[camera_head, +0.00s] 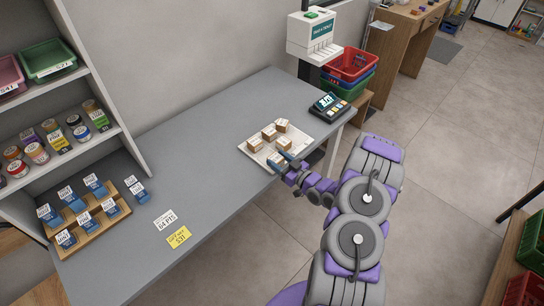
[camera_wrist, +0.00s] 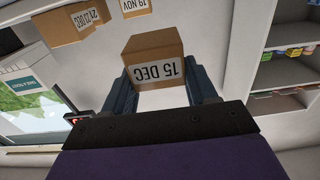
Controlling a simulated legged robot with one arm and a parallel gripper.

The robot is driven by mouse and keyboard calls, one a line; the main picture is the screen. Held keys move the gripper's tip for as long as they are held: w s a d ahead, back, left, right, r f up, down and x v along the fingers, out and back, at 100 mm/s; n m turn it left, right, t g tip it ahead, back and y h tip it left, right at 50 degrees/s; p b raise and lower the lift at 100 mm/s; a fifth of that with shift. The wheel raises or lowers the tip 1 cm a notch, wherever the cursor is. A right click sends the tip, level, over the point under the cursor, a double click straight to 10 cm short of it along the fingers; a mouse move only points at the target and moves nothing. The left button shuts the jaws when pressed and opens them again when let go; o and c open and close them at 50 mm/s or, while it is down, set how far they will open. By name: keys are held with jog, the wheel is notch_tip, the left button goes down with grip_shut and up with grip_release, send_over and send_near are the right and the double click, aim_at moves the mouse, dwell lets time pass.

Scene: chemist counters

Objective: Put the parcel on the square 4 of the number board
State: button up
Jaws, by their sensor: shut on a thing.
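My gripper (camera_head: 288,162) is at the near right edge of the pale board (camera_head: 248,149) on the grey counter. In the wrist view my gripper (camera_wrist: 162,88) is shut on a brown box-shaped parcel (camera_wrist: 152,48) with a white label reading 15 DEC. The parcel sits between the two dark fingers. In the head view the parcel (camera_head: 277,159) shows partly beside the fingers, over or on the board; I cannot tell which. Other small brown parcels (camera_head: 269,132) stand on the board. Any numbers on the board are too small to read.
A scale with a dark display (camera_head: 329,104) stands right of the board, with stacked baskets (camera_head: 349,65) behind. At left are blue labelled boxes on a wooden stand (camera_head: 92,222) and two cards (camera_head: 179,236). The middle of the counter (camera_head: 195,160) is clear.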

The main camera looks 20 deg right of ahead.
jog(key=w, duration=0.4)
jog(key=w+f+b, duration=0.1)
jog(key=w, duration=0.1)
jog(key=shift+w+d, duration=0.25)
jog(key=shift+w, duration=0.15)
jog(key=shift+w+d+r, duration=0.1)
jog(key=shift+w+d, duration=0.05)
jog(key=shift+w, duration=0.1)
jog(key=shift+w+d+f, duration=0.1)
jog(key=shift+d+f, duration=0.05)
jog(key=shift+f, duration=0.05)
jog(key=f, duration=0.1)
jog(key=f+b, duration=0.1)
jog(key=f, duration=0.1)
jog(key=shift+a+f+b, duration=0.1)
jog(key=shift+a+b, duration=0.2)
jog(key=o, duration=1.1)
jog(key=shift+d, duration=0.15)
